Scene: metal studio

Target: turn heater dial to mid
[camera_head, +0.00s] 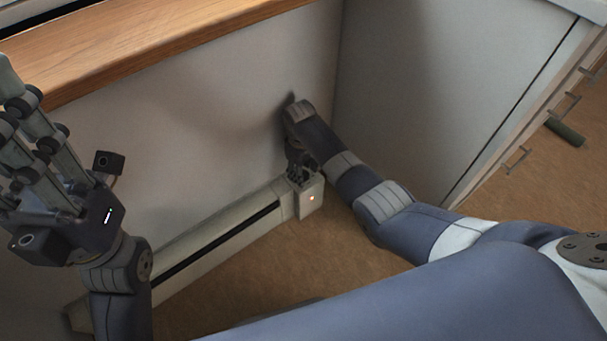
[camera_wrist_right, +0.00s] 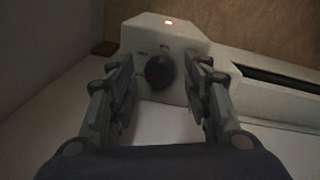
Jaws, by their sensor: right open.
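The heater (camera_head: 225,235) is a long, low white baseboard unit with a dark slot, running along the foot of the wall. Its control box (camera_head: 311,200) at the right end has a small lit light. In the right wrist view, the black round dial (camera_wrist_right: 159,72) sits on the box's face (camera_wrist_right: 180,38), with small markings around it. My right gripper (camera_wrist_right: 165,85) is open, with one finger on each side of the dial; I cannot tell whether they touch it. In the head view, the right gripper (camera_head: 300,174) is at the box and hides the dial. My left gripper (camera_head: 25,120) is raised at the left, its fingers spread apart, with nothing visible between them.
A wooden ledge (camera_head: 150,45) runs above the heater along the wall. A pale cabinet side (camera_head: 430,90) stands at right, with handles on its front. A dark green cylindrical thing (camera_head: 565,132) is near the handles. Brown floor (camera_head: 270,265) lies clear before the heater.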

